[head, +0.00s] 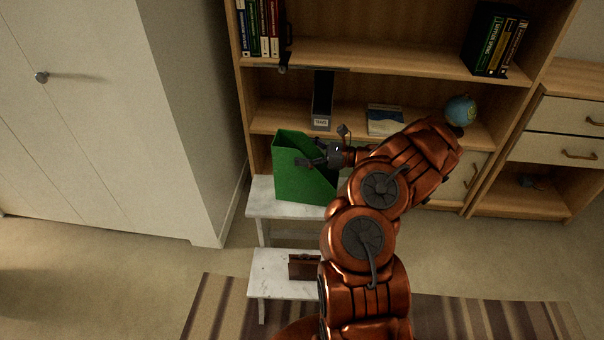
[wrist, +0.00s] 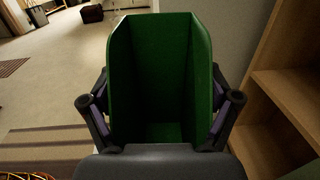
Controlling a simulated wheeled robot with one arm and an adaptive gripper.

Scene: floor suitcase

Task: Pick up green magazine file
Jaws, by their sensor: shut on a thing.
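The green magazine file (head: 298,172) stands upright at the upper white step of a small stool in the head view. My gripper (head: 318,158) reaches it from the right and is shut on it. In the wrist view the file (wrist: 160,70) fills the middle, with its open side towards the camera and its inside empty. The fingers of my gripper (wrist: 160,125) press on its left and right outer walls. Whether its base touches the step is hard to tell.
The white step stool (head: 265,205) has a brown box (head: 303,267) on its lower step. A wooden bookshelf (head: 350,55) stands behind, with a dark magazine file (head: 322,100), a book (head: 384,120) and a globe (head: 460,110). A white wardrobe (head: 110,110) is at left.

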